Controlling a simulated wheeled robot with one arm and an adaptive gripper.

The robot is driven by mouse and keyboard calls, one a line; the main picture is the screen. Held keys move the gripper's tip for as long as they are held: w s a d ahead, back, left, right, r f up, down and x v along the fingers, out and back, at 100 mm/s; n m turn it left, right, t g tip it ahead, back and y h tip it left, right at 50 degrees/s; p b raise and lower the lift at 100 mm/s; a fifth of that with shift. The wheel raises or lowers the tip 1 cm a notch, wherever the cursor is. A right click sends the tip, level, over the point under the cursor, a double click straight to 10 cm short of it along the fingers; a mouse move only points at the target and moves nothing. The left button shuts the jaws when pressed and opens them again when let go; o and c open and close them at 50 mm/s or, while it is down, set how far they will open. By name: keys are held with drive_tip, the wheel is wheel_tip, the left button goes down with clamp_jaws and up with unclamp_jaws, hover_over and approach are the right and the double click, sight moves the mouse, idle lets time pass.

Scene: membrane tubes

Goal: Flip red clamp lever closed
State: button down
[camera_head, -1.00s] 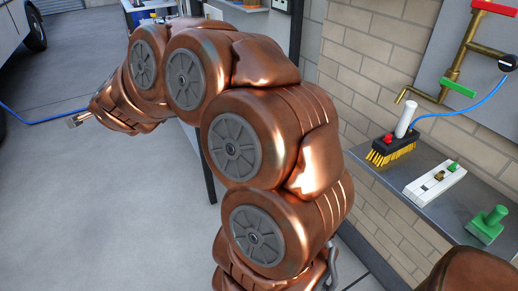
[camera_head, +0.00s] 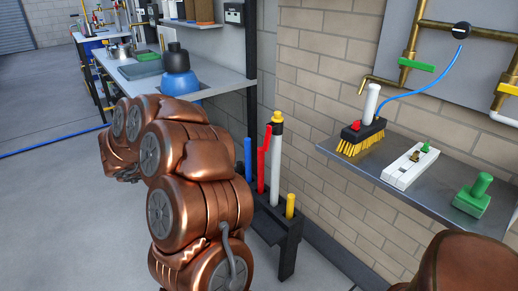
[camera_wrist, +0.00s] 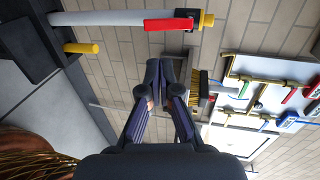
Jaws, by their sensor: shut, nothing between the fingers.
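The red clamp lever (camera_head: 266,150) shows in the head view beside an upright white membrane tube (camera_head: 275,165) with a yellow top. In the wrist view the red lever (camera_wrist: 168,25) lies along the white tube (camera_wrist: 110,18), near its yellow end (camera_wrist: 206,20). My gripper (camera_wrist: 160,66) is shut and empty in the wrist view. Its fingertips appear just below the lever in that picture, apart from it. In the head view the gripper is mostly hidden at the end of my arm, left of the tubes.
A dark rack (camera_head: 285,240) holds the white tube, a blue tube (camera_head: 248,158) and a short yellow tube (camera_head: 290,206). A brick wall stands behind. A metal shelf (camera_head: 405,150) at right bears a brush (camera_head: 358,137) and a green stamp-like object (camera_head: 473,197). A workbench (camera_head: 200,75) stands at left.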

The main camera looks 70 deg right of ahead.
sight(266, 143)
drive_tip(key=shift+b+x, duration=1.2)
drive_tip(key=shift+x, duration=5.7)
